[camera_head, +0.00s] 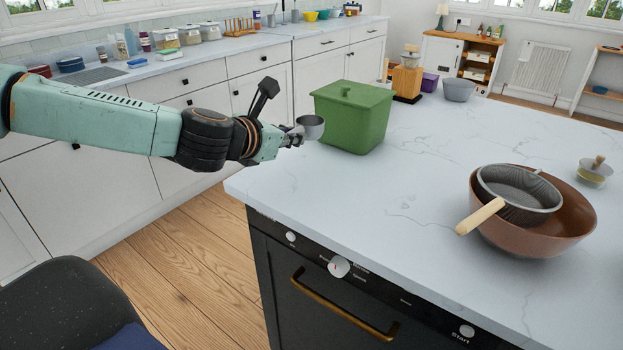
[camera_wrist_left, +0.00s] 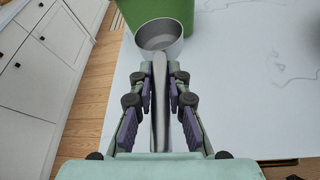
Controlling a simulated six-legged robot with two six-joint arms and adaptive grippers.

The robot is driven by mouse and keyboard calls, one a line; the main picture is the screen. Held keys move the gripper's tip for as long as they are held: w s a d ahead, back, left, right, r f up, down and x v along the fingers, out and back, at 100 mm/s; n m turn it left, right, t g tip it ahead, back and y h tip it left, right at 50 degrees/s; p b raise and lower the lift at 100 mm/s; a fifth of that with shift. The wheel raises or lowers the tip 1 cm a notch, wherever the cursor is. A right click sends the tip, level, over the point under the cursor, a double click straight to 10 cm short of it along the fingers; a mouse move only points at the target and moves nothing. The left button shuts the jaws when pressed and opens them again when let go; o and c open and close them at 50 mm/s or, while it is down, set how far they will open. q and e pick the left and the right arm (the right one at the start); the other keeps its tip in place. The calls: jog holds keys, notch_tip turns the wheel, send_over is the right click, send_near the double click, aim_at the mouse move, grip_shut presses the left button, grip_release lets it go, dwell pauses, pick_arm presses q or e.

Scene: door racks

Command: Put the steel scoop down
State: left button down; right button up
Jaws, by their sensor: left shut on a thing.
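The steel scoop (camera_head: 310,127) is a small grey metal cup with a handle. My left gripper (camera_head: 290,136) is shut on its handle, and the scoop's cup points away from the gripper at the island's left end. In the left wrist view the scoop's cup (camera_wrist_left: 160,38) shows beyond the fingertips, its handle running back between the fingers of my left gripper (camera_wrist_left: 160,88). The cup's inside looks empty. The gap between the scoop and the worktop is hard to judge. My right gripper is not in view.
A green lidded bin (camera_head: 352,118) stands on the white marble worktop (camera_head: 430,170) just behind the scoop. A brown bowl (camera_head: 555,235) with a wooden-handled sieve (camera_head: 520,190) sits at the right. The worktop between them is clear.

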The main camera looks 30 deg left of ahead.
aim_at(292, 191)
pick_arm(q)
jog(key=shift+s, duration=0.1)
jog(key=shift+f, duration=0.15)
jog(key=shift+m, duration=0.3)
notch_tip(292, 191, down, 10)
jog(key=b, duration=0.7)
jog(key=c, duration=1.3)
grip_release()
jog(key=shift+h, duration=0.3)
